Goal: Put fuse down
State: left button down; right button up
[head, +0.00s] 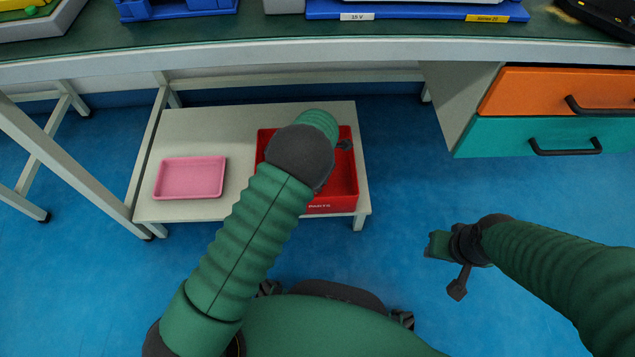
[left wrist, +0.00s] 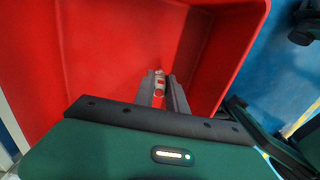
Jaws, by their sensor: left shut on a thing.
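The fuse (left wrist: 159,82), a small pale cylinder with red markings, is between the fingers of my left gripper (left wrist: 162,92) in the left wrist view. The gripper is shut on it, inside or above the red bin (left wrist: 90,60), whose floor and walls fill most of that view. I cannot tell if the fuse touches the floor. In the head view the red bin (head: 335,200) stands on the low shelf, and my left arm hides the left gripper and the fuse. My right gripper (head: 436,246) is off to the right above the floor; its fingers are unclear.
A pink tray (head: 190,178) sits left of the red bin on the pale low shelf (head: 190,125). A green-topped workbench (head: 270,30) with blue equipment spans the back above the shelf. Orange (head: 540,92) and teal (head: 500,137) drawers are at right. Blue floor is clear between.

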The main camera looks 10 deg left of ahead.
pick_arm(q)
jog(key=c, duration=1.4)
grip_release()
jog(key=shift+f, duration=0.1)
jog(key=shift+o, duration=0.2)
notch_tip(320, 180, up, 8)
jog(key=p, duration=0.5)
jog(key=shift+p, duration=0.3)
jog(key=shift+f, duration=0.15)
